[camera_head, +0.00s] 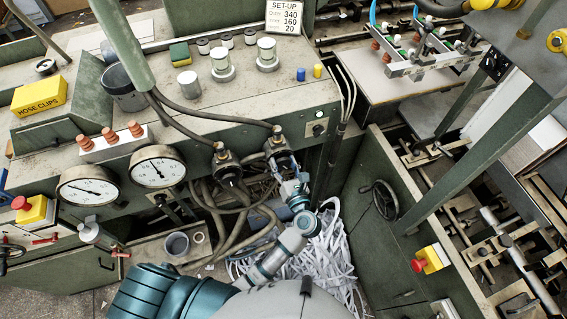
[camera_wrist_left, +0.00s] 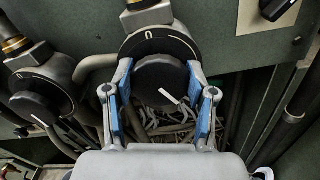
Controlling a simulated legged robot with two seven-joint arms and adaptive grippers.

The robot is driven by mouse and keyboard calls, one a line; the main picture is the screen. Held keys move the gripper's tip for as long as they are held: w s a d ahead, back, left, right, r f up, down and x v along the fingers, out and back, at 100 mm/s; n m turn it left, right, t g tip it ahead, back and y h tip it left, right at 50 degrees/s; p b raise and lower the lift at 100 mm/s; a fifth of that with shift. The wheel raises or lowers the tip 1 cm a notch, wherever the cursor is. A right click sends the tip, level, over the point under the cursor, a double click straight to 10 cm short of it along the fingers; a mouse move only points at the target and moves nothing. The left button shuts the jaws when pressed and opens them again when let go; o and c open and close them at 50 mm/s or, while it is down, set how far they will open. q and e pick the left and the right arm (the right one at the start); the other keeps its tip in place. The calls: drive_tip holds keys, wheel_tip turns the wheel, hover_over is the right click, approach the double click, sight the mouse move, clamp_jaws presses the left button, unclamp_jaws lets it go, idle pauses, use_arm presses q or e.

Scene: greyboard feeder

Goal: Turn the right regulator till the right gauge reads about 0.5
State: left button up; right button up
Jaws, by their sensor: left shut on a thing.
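The right regulator (camera_head: 277,143) is on the green machine's front, with a dark round knob that also shows in the left wrist view (camera_wrist_left: 160,78). Its collar carries a 0 and a white arc; a white line on the knob points to lower right. My left gripper (camera_head: 282,163) has its blue-padded fingers on either side of this knob and is shut on it. The right gauge (camera_head: 158,166) has a white round face; its needle is too small to read surely. The left regulator (camera_head: 227,160) is beside the right one. My right gripper is not in view.
The left gauge (camera_head: 88,187) is next to the right gauge. Dark hoses (camera_head: 205,118) run down to the regulators. Coiled tubes and white paper strips (camera_head: 325,250) lie below. A green panel with a handwheel (camera_head: 384,199) stands to the right.

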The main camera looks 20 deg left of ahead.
use_arm(q)
drive_tip(key=o, duration=1.2)
drive_tip(key=v, duration=0.7)
drive_tip(key=shift+s+d, duration=0.1)
drive_tip(key=shift+d, duration=0.2)
drive_tip(key=shift+f, duration=0.1)
